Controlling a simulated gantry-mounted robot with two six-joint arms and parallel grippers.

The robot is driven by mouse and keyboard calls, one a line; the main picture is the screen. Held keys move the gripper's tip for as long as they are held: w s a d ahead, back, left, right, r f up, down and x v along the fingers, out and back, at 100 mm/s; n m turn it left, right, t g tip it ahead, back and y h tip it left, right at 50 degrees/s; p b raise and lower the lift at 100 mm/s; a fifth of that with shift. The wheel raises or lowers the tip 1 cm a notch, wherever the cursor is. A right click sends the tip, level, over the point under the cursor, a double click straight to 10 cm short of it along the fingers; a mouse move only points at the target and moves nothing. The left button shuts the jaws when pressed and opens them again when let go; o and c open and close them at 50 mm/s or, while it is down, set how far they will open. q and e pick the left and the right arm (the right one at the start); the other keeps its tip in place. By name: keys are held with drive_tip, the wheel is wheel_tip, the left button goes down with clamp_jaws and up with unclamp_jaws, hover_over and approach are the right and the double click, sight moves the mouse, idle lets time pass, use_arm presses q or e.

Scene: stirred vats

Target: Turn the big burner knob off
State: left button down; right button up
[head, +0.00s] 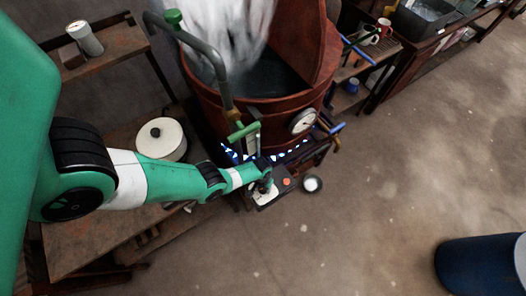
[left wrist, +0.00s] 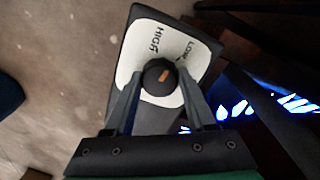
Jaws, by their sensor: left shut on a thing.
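The big burner knob (left wrist: 160,77) is round and black with a short orange mark, on a white dial plate (left wrist: 148,50) lettered HIGH and LOW. My left gripper (left wrist: 158,88) has a finger on each side of the knob and is shut on it. In the head view my left gripper (head: 266,184) reaches down to the control box (head: 280,185) below the vat; the arm hides most of the knob there. Blue-white flames (head: 295,152) show under the dark red vat (head: 225,112). They also show in the left wrist view (left wrist: 238,109). My right gripper is not in view.
A pressure gauge (head: 303,122) and a green-handled pipe (head: 243,131) stand just above my left gripper. A blue drum (head: 478,268) stands at lower right; the floor between is mostly clear.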

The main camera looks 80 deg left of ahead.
use_arm(q)
drive_tip(key=m, duration=0.3)
drive_tip(key=shift+m, duration=0.4)
drive_tip(key=m, duration=0.4)
drive_tip(key=shift+m, duration=0.3)
drive_tip(key=m, duration=0.4)
drive_tip(key=shift+m, duration=2.1)
drive_tip(key=shift+c, duration=1.1)
unclamp_jaws()
